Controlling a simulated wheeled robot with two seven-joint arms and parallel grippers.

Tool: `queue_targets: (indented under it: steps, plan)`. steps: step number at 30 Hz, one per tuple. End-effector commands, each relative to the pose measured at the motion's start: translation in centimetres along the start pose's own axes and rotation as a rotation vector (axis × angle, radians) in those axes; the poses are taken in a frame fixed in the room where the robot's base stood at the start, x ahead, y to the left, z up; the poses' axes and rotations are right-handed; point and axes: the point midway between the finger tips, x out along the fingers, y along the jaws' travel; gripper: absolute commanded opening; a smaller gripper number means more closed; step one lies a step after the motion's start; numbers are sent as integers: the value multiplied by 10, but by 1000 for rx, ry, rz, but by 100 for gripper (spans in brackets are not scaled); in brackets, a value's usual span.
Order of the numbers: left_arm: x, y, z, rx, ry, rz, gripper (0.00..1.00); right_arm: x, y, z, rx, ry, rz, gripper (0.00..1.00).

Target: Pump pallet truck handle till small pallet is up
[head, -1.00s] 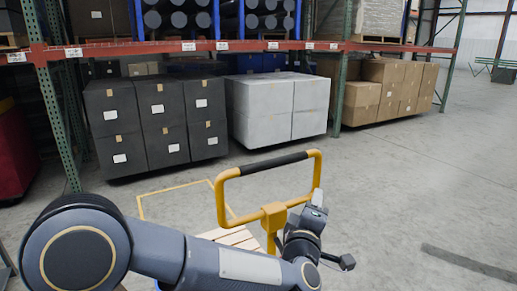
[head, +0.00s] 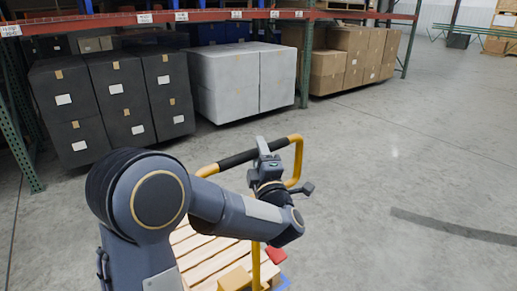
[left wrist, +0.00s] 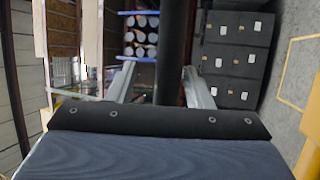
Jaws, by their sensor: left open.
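The pallet truck's yellow loop handle (head: 297,160) stands upright in the head view, with a black grip (head: 238,158) along its top bar. My left gripper (head: 262,147) is at that top bar, near the right end of the grip. In the left wrist view my left gripper (left wrist: 158,72) is open, and the black grip (left wrist: 178,45) runs between its two fingers as seen from there. I cannot tell whether the fingers touch it. The small wooden pallet (head: 197,259) lies below, partly hidden by my arm. My right gripper is not in view.
A carton (head: 236,279) sits low by the handle post, beside a red part (head: 276,255). Black stacked boxes (head: 105,100), white boxes (head: 240,80) and brown cartons (head: 345,62) stand under the rack (head: 190,16). The floor on the right is clear.

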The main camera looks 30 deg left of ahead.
Motion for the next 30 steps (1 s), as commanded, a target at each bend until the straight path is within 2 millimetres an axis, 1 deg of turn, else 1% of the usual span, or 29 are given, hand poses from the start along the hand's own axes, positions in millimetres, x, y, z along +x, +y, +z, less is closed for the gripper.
queue_targets:
  steps: [3, 9, 18, 20, 30]
  plan:
    - [4, 0, 0, 1, 0, 0, 46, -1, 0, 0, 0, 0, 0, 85]
    - [4, 0, 0, 0, 0, 0, 46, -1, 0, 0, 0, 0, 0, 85]
    - [4, 2, 0, -2, 0, 4, 7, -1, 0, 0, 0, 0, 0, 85]
    - [4, 3, 0, -3, 0, 7, 0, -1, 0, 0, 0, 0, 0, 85]
    - [5, 7, 0, -7, 2, 15, 0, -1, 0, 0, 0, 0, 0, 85]
